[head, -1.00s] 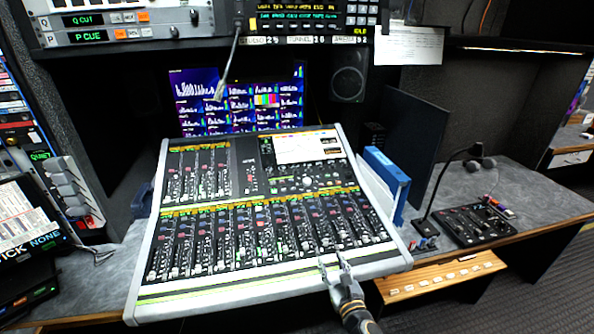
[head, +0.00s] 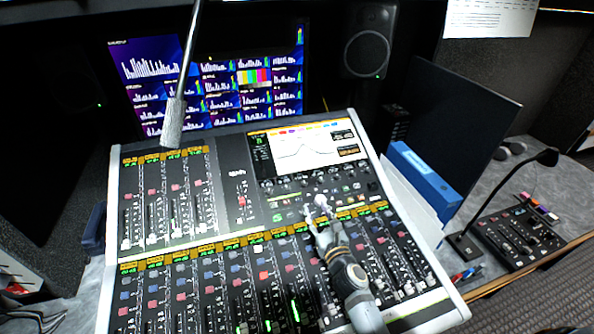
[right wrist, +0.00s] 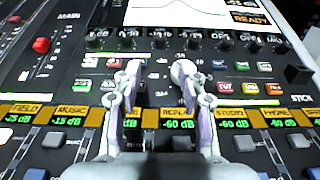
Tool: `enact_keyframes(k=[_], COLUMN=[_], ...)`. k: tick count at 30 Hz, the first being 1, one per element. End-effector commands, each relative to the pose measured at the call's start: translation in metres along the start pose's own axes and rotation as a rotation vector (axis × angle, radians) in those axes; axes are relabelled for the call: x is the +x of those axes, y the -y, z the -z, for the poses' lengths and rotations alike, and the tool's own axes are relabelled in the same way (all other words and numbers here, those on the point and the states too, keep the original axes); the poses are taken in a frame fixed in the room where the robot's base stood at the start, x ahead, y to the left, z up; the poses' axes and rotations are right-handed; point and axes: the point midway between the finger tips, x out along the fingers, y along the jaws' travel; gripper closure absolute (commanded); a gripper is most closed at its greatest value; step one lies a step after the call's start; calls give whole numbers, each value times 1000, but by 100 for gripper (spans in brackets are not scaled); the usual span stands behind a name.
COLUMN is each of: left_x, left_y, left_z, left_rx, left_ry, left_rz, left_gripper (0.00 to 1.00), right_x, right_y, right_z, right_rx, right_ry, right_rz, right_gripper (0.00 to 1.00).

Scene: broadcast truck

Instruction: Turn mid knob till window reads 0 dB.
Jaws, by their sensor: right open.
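A row of small black knobs (right wrist: 160,40) runs under the console's screen (head: 308,148). The middle knobs lie just beyond my right gripper's fingertips in the right wrist view. Which one is the mid knob I cannot tell. My right gripper (head: 318,208) is open and empty above the panel below that row. My left gripper is not in view.
The mixing console (head: 230,245) has several faders and a strip of orange channel labels (right wrist: 175,124). A gooseneck microphone (head: 174,120) hangs at its back left. A blue binder (head: 425,180) stands at its right, beside a small control box (head: 518,238).

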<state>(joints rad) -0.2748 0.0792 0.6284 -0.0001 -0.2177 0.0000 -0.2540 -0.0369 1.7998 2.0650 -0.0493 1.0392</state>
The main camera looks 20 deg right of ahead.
Motion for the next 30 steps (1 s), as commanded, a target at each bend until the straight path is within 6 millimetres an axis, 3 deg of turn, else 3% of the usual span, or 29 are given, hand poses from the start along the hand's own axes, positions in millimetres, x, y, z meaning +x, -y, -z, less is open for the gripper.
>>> enact_keyframes(k=[4, 7, 12, 16, 22, 30], left_x=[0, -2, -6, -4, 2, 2], left_y=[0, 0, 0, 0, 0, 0], left_z=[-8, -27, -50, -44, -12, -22], left_rx=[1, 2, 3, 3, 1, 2], left_ry=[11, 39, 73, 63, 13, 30], left_rz=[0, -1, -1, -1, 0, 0], left_gripper=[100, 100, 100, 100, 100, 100], right_x=[0, 6, 37, 66, 96, 105], right_y=[0, 0, 0, 0, 0, 0], right_z=[0, -1, -2, -1, 0, 0], right_rx=[3, 2, 3, 2, 2, 0], right_ry=[0, 2, 3, 3, 2, 0], right_rz=[0, 0, 0, 0, 0, 0], right_gripper=[58, 58, 58, 58, 58, 58])
